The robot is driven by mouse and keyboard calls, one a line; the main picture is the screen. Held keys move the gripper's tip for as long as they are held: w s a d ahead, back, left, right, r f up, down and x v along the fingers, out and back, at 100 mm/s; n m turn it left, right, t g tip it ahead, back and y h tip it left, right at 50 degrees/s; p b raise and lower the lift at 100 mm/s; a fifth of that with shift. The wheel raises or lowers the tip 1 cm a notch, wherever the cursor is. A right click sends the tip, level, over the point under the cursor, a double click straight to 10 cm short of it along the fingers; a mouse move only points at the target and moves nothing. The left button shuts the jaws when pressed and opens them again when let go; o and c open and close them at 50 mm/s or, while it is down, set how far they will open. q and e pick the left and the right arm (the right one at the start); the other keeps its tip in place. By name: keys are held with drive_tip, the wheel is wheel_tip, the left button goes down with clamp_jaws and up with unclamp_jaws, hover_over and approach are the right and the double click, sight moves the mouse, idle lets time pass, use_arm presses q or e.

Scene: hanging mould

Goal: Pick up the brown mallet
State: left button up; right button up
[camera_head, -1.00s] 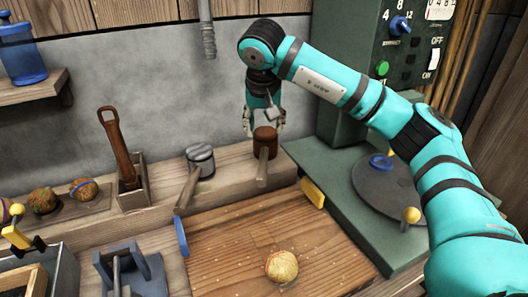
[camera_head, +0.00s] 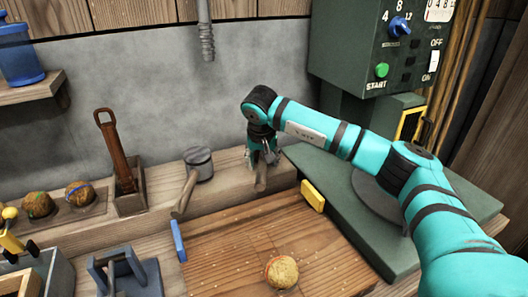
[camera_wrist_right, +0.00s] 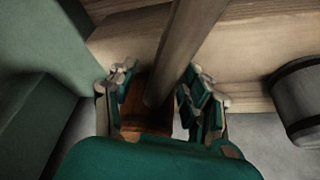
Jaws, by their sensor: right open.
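The brown mallet stands on the wooden ledge along the wall, its handle (camera_head: 261,178) slanting toward the front. In the head view its head is hidden by my right gripper (camera_head: 262,156). In the right wrist view the brown head (camera_wrist_right: 146,112) and the pale handle (camera_wrist_right: 186,48) lie between the two fingers of my right gripper (camera_wrist_right: 157,82). The fingers are open, one on each side of the head, with gaps showing beside it. My left gripper is not in view.
A grey mallet (camera_head: 199,162) stands to the left on the ledge; it also shows in the right wrist view (camera_wrist_right: 302,98). The green machine's base (camera_head: 335,185) is close on the right. A wooden board (camera_head: 235,240) with a round ball (camera_head: 282,271) lies in front.

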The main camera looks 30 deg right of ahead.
drive_tip(key=shift+f, duration=0.15)
clamp_jaws()
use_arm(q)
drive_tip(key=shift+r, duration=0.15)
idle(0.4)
